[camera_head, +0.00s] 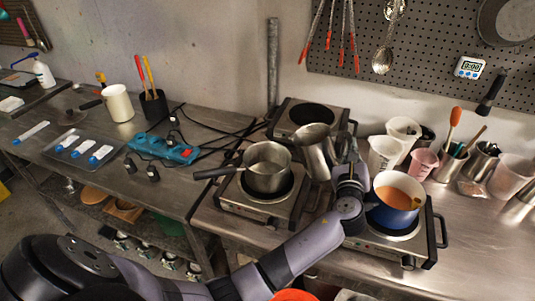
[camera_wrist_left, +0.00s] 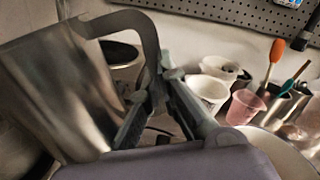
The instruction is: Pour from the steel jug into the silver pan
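The steel jug (camera_head: 318,160) is in the middle of the head view, just right of the silver pan, its top leaning left toward the pan. It fills the left of the wrist view (camera_wrist_left: 55,90). My left gripper (camera_head: 347,150) is at the jug's right side; in the wrist view its fingers (camera_wrist_left: 163,105) close around the jug's handle (camera_wrist_left: 150,45). The silver pan (camera_head: 268,180) sits on a front hot plate (camera_head: 240,207), its black handle pointing left. No stream shows between jug and pan. The jug's contents are hidden. My right gripper is out of view.
A blue pot (camera_head: 392,216) with orange liquid sits on a hot plate right of my gripper. White cups (camera_head: 384,155) and a pink cup (camera_head: 423,163) stand behind it. Another hot plate (camera_head: 335,113) is behind the jug. A blue power strip (camera_head: 165,150) and cables lie left.

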